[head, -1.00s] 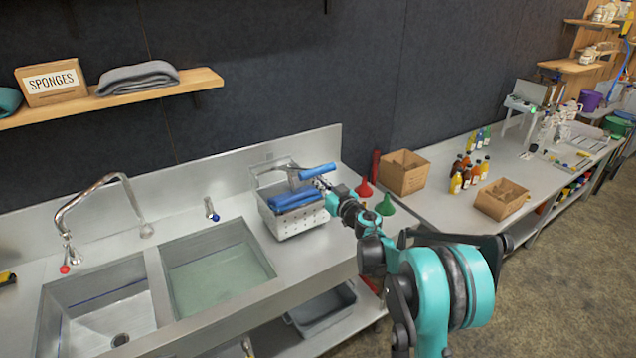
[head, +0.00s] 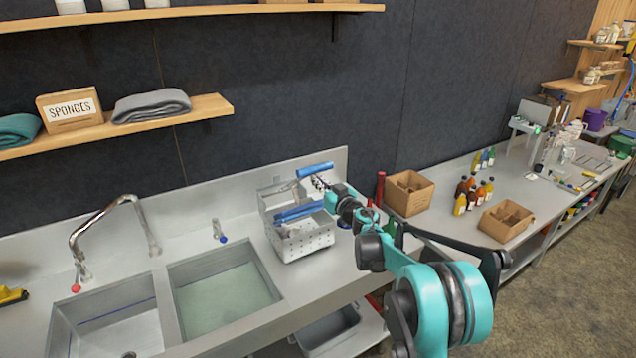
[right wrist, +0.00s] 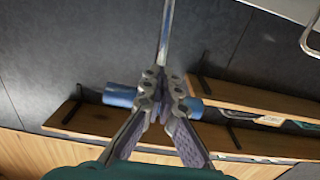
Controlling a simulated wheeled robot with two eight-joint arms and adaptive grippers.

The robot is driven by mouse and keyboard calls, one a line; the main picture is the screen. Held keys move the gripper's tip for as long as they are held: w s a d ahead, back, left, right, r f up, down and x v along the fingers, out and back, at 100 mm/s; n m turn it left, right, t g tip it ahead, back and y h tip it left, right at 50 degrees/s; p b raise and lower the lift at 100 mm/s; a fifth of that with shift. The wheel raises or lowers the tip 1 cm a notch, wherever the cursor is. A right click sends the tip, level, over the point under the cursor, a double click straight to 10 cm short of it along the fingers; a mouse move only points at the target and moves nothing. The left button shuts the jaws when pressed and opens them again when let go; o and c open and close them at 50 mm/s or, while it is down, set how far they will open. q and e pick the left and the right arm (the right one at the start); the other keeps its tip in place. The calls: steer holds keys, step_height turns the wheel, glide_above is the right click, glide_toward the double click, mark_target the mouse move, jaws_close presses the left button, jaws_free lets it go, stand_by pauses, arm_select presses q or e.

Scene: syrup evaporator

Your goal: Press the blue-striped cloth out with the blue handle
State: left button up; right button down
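The blue handle (head: 315,169) is a blue crossbar on a metal lever, raised above the perforated metal wringer basket (head: 309,243) on the counter right of the sinks. My right gripper (head: 319,184) is at this bar. In the right wrist view the fingers (right wrist: 157,88) are closed across the middle of the blue handle (right wrist: 119,96), whose ends show on both sides. Blue material (head: 298,212) lies across the top of the basket; it may be the blue-striped cloth, but its stripes are too small to tell. My left gripper is not in view.
A sink basin with greenish water (head: 228,302) and an empty basin (head: 122,330) lie left of the basket. A cardboard box (head: 408,193), several bottles and another carton (head: 506,221) stand to the right. A shelf (head: 205,108) hangs above.

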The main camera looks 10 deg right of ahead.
steer(key=w+r+p, duration=0.1)
steer(key=r, duration=0.1)
steer(key=w+a+r+p, duration=0.1)
steer(key=w+r, duration=0.1)
steer(key=w+r+p, duration=0.1)
steer(key=r+p, duration=0.1)
steer(key=shift+w+a+r, duration=0.25)
steer(key=shift+w+a, duration=0.1)
steer(key=shift+w, duration=0.15)
steer(key=w+a+r+p, duration=0.2)
steer(key=w+r+p, duration=0.2)
steer(key=w+r, duration=0.1)
steer(key=shift+p+x, duration=0.3)
steer(key=shift+x, duration=0.5)
steer(key=shift+d+r, duration=0.1)
